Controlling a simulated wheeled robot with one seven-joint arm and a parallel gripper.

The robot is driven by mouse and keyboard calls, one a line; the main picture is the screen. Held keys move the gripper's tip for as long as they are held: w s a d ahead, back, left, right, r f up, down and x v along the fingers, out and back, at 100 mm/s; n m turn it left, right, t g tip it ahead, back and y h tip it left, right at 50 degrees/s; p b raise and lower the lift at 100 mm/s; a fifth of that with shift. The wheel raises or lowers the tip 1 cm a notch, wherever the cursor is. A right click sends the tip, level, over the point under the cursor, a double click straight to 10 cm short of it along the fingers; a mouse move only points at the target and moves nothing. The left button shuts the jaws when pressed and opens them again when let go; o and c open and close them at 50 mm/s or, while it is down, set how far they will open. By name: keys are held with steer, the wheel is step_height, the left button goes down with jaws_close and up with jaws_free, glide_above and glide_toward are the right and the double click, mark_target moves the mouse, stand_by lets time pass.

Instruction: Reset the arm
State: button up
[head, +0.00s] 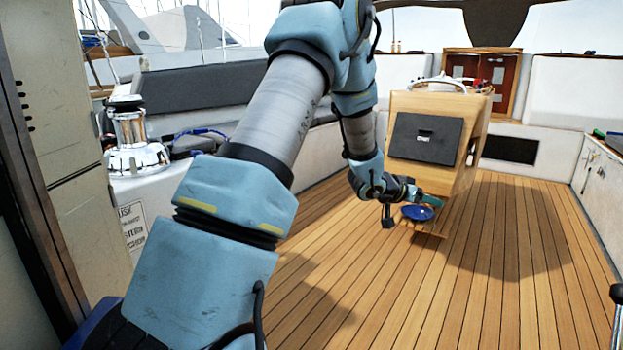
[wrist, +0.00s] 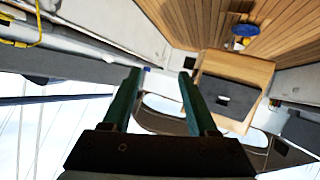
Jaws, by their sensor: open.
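My arm reaches forward across the middle of the head view and bends down. My gripper (head: 430,201) is at its far end, in front of the lower part of the wooden pedestal. In the wrist view my gripper (wrist: 160,74) shows two green fingers, spread apart, with nothing between them. The wrist picture is upside down.
The wooden pedestal (head: 472,150) carries a dark panel (head: 426,138). A blue round dish (head: 417,213) is low in front of it, close to my gripper in the picture. A chrome winch (head: 130,135) stands at left. Plank floor (head: 500,290) at right is clear.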

steer(key=s+a+n+t+y, duration=0.2)
steer(key=a+n+y, duration=0.45)
steer(key=a, duration=1.85)
steer(key=s+a+n+g+y, duration=0.1)
steer(key=s+a+g+y, duration=0.15)
steer(key=s+a, duration=0.6)
steer(key=s+a+n+g+y, duration=0.2)
steer(key=s+a+g, duration=0.3)
steer(key=s, duration=0.7)
step_height(320, 180, up, 21)
steer(key=t+p, duration=0.1)
steer(key=p, duration=2)
steer(key=shift+w+a+f, duration=0.2)
steer(key=shift+w+a, duration=0.05)
steer(key=shift+w, duration=0.05)
steer(key=shift+o, duration=0.2)
steer(key=shift+m+t, duration=0.25)
